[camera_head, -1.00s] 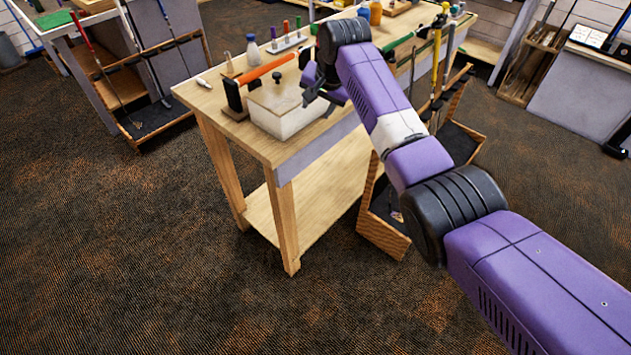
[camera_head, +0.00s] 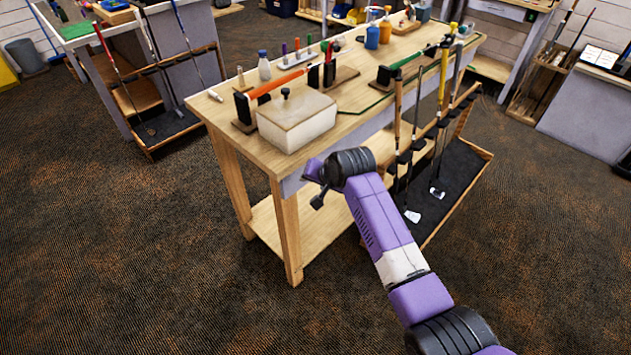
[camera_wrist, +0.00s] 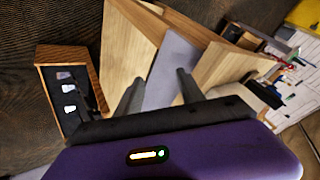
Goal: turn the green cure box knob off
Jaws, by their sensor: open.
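A cream box (camera_head: 297,127) with a small dark knob (camera_head: 286,93) on its lid sits near the left front of the workbench. I cannot tell whether it is the green cure box, and no clearly green box or knob shows. A green grip (camera_head: 408,64) lies in a dark holder farther right on the bench. My gripper (camera_head: 317,188) is in front of the bench, below and right of the cream box, touching nothing visible.
The workbench top (camera_head: 235,92) also bears an orange grip (camera_head: 282,83), bottles and small tools. A rack of clubs (camera_head: 455,170) stands against the bench's right side, near my arm. The carpet (camera_head: 130,260) at the left front is clear.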

